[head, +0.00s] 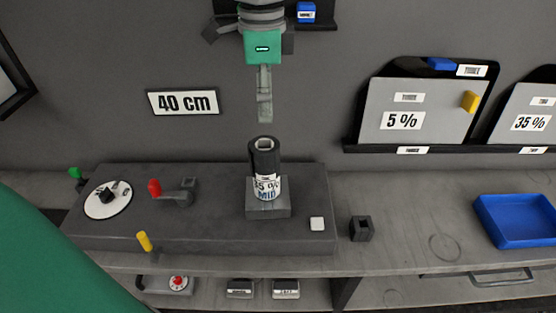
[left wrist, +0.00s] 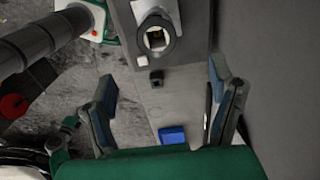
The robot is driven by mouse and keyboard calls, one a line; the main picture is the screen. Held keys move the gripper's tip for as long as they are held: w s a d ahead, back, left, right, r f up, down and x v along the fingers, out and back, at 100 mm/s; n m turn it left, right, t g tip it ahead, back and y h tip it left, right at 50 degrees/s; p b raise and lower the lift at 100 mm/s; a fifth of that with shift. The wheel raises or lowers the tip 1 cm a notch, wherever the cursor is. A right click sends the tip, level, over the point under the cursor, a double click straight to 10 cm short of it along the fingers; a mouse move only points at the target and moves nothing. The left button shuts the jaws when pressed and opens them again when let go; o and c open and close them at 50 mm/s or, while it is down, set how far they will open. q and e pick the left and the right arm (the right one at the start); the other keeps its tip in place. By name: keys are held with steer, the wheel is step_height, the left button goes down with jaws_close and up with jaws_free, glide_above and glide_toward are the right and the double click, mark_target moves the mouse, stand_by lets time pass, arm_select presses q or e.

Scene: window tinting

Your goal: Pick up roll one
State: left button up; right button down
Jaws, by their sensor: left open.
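The roll (head: 264,170) is a dark upright cylinder with a white label ending in "5 % MID". It stands on a square block (head: 283,209) on the grey bench unit, and its top has a square hole. My left gripper (head: 264,118) points down just above the roll in the head view, apart from it, its fingers seen edge-on. In the left wrist view the fingers of my left gripper (left wrist: 164,85) are spread wide with nothing between them. The ring-shaped top of the roll (left wrist: 157,35) shows there beyond the fingertips. My right gripper is not seen.
The bench unit carries a white dial (head: 108,200), a red-knobbed lever (head: 156,188) and a yellow handle (head: 144,241). A small black block (head: 361,229) and a blue tray (head: 520,220) are to the right. A "40 cm" sign (head: 184,102) and a "5 %" panel (head: 430,105) are behind.

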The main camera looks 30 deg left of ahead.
mark_target(265, 151)
arm_select(q)
steer(key=f, duration=1.1)
steer(key=shift+s+d+f+p, duration=0.1)
steer(key=shift+s+f+p, duration=0.2)
steer(key=shift+s+f, duration=0.1)
steer(key=shift+w+f, duration=0.2)
steer(key=shift+f, duration=0.15)
steer(key=shift+a, duration=0.2)
steer(key=shift+c, duration=0.8)
steer(key=shift+s+a, duration=0.15)
steer(key=shift+a, duration=0.05)
steer(key=c, duration=1.4)
jaws_close()
steer(key=shift+d, duration=0.15)
